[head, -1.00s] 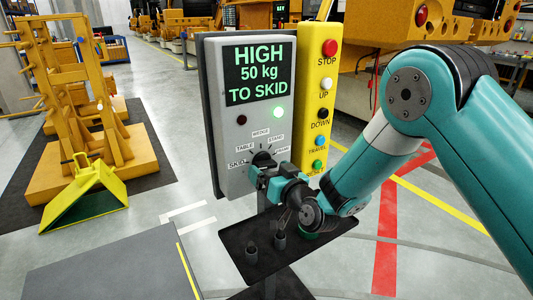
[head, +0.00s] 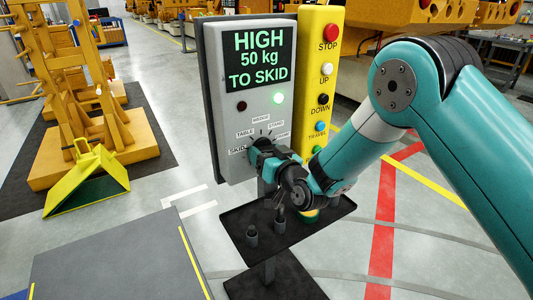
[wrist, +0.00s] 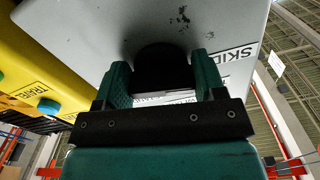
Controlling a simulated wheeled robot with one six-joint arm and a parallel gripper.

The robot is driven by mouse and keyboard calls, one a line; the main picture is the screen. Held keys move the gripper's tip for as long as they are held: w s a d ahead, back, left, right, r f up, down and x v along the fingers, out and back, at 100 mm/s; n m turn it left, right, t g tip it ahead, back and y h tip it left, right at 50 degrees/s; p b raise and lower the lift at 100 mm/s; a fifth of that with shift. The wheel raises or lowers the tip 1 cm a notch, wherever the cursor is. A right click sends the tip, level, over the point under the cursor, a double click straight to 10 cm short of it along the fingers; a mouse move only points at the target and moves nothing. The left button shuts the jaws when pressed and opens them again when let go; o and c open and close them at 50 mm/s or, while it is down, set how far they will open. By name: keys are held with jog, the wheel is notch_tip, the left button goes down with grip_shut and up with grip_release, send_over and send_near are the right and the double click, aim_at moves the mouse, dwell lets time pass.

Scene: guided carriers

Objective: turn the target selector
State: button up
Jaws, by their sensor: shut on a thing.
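The target selector is a round black knob (wrist: 163,60) low on a grey panel (head: 216,130). My gripper (wrist: 163,72) is shut on the knob, with one teal finger on each side. In the head view my gripper (head: 257,154) covers most of the knob, so its pointer setting cannot be read. The panel's screen (head: 259,58) reads HIGH 50 kg TO SKID.
A yellow button box (head: 312,60) with STOP, UP, DOWN and TRAVEL stands right beside the panel. A black tray (head: 245,268) with small dark cylinders sits below my gripper. A grey platform (head: 120,260) lies front left, and a yellow frame (head: 90,150) stands behind it.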

jog(key=m+p, duration=0.1)
jog(key=m, duration=0.3)
jog(key=shift+a+r, duration=0.1)
jog(key=shift+r, duration=0.05)
jog(key=shift+m+p, duration=0.45)
jog(key=shift+m, duration=1.35)
jog(key=o, duration=0.9)
jog(key=shift+s, duration=0.1)
